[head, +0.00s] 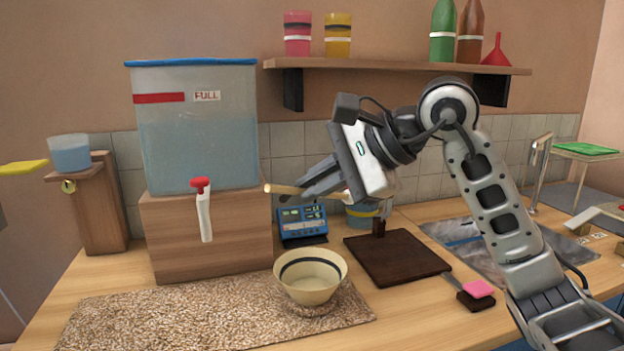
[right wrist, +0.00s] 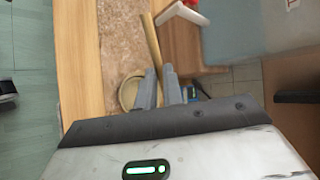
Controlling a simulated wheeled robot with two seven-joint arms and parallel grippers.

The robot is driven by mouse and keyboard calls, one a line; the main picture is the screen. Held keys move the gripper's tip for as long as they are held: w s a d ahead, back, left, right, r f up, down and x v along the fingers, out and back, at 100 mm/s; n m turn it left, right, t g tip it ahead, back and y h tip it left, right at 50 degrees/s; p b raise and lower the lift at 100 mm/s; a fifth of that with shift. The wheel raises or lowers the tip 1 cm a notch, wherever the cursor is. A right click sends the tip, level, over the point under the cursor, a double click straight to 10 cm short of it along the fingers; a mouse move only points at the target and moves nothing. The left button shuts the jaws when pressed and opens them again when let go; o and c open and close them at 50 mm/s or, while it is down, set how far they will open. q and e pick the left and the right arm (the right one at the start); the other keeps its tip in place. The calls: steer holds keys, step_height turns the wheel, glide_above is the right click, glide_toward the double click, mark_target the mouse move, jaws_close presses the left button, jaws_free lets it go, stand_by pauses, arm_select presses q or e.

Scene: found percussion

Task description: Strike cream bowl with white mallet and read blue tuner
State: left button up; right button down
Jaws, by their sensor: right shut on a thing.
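My right gripper (head: 312,187) is shut on a pale wooden stick, which looks like the mallet's handle (head: 282,189). It holds the stick in the air above the tuner and bowl area. The stick also shows running out from the fingers in the right wrist view (right wrist: 153,40). I cannot make out a white mallet head. The cream bowl (head: 311,288), with a dark band inside, stands upright on the mat, below and apart from the stick. The blue tuner (head: 302,226) stands behind the bowl; its display is too small to read. My left gripper is not in view.
A large water tank (head: 195,140) with a red-topped tap stands on a wooden block (head: 165,235) at the left. A speckled mat (head: 190,315) lies in front. A dark board (head: 400,257) and a sink (head: 465,240) are at the right. A shelf (head: 400,65) hangs above.

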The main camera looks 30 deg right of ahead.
arm_select(q)
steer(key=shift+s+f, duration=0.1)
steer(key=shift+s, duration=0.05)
steer(key=b, duration=0.2)
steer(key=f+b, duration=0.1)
steer(key=b, duration=0.2)
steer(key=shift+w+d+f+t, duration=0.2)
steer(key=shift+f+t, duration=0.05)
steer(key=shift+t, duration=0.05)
